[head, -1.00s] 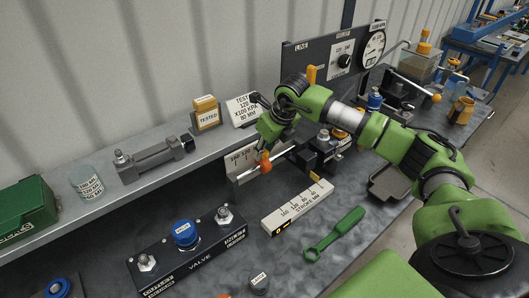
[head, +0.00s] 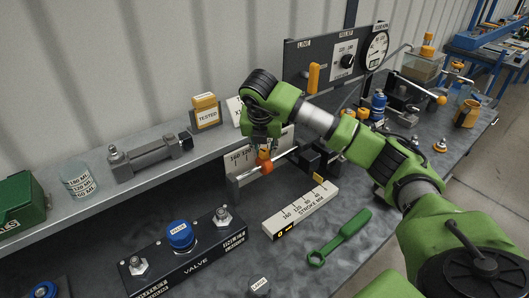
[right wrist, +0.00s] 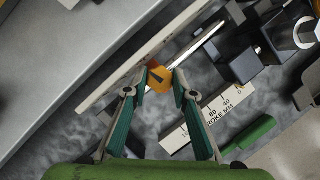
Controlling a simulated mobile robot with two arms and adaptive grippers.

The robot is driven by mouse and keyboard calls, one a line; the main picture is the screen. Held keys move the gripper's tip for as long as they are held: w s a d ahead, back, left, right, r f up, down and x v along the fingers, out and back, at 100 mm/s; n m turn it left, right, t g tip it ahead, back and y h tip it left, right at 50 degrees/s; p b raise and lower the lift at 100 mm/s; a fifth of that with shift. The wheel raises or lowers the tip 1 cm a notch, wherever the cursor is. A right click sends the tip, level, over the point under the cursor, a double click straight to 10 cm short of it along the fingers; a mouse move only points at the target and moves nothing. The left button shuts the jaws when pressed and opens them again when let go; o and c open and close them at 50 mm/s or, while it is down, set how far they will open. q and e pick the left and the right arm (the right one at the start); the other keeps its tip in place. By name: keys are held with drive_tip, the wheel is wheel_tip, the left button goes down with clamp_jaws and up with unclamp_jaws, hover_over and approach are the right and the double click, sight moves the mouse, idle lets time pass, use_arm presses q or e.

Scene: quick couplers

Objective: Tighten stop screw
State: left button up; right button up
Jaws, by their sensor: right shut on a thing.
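An orange stop (head: 266,166) with a dark mark on top sits on a bright metal rod (head: 286,152) in front of an upright white scale plate (head: 238,163). My right gripper (head: 264,148) points down on the stop from above and is shut on it. In the right wrist view the orange stop (right wrist: 159,79) shows between the two fingertips, and the rod (right wrist: 196,45) runs away from it to the upper right. The gripper hides part of the stop, and a separate screw cannot be made out. My left gripper is not in view.
A white STROKE MM scale (head: 301,208) and a green ring spanner (head: 340,237) lie in front. The VALVE block (head: 190,256) with a blue knob (head: 180,236) stands at front left. A shelf (head: 100,198) with a grey cylinder (head: 150,157) runs behind. A gauge panel (head: 300,55) stands at the back.

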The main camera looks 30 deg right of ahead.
drive_tip(key=shift+r+m, duration=0.15)
drive_tip(key=shift+m, duration=0.35)
